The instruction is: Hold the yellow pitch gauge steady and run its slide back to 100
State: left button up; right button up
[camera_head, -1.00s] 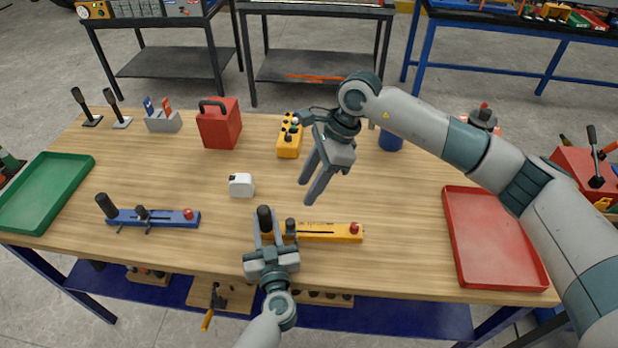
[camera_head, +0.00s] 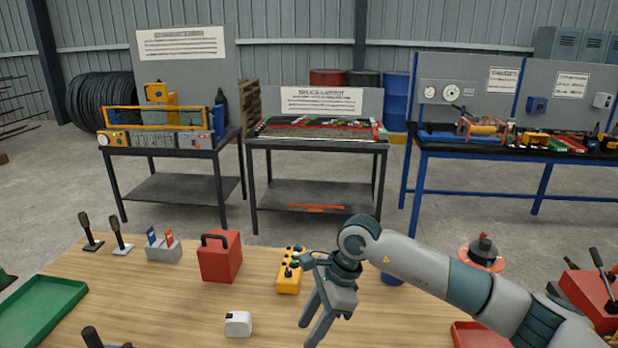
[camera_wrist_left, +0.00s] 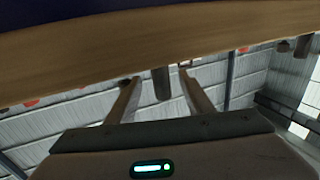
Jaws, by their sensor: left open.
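The yellow pitch gauge is out of the head view now, below its lower edge. In the left wrist view, my left gripper (camera_wrist_left: 159,90) is open, its two fingers apart. A dark upright post (camera_wrist_left: 161,83) shows between the fingers, with a gap on both sides; it looks like the gauge's black end handle, but its base is hidden. The slide and its scale cannot be seen. My right gripper (camera_head: 309,326) is empty above the table, its two fingers apart, right of a white block (camera_head: 238,324).
The wooden table (camera_head: 180,302) carries a green tray (camera_head: 42,312), a red box (camera_head: 220,257) with a handle, a yellow control box (camera_head: 290,272) and a grey holder (camera_head: 164,251). A red tray (camera_head: 468,335) is partly cut off at right. Benches stand behind.

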pick_arm(q)
jog(key=shift+v, duration=2.7)
